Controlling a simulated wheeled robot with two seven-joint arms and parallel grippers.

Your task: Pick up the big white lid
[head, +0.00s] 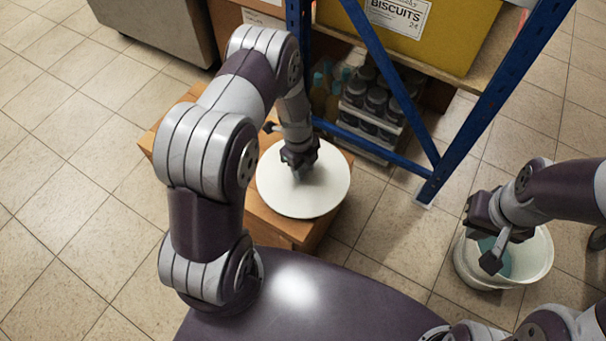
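The big white lid (325,195) is a round, flat disc on top of a brown wooden box (272,222). My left gripper (299,168) reaches down over the upper middle of the lid, with a shadow under its fingers. The gripper hides the lid's centre, so I cannot tell whether it grips anything there. My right gripper (507,250) hangs over a white bucket (530,264). Its fingers look apart and empty.
A blue-framed rack (478,98) stands behind the lid, with a yellow biscuits box (440,35) on its shelf. Below are jars in a crate (365,122). A grey cabinet (160,25) stands at the top left. The tiled floor at left is clear.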

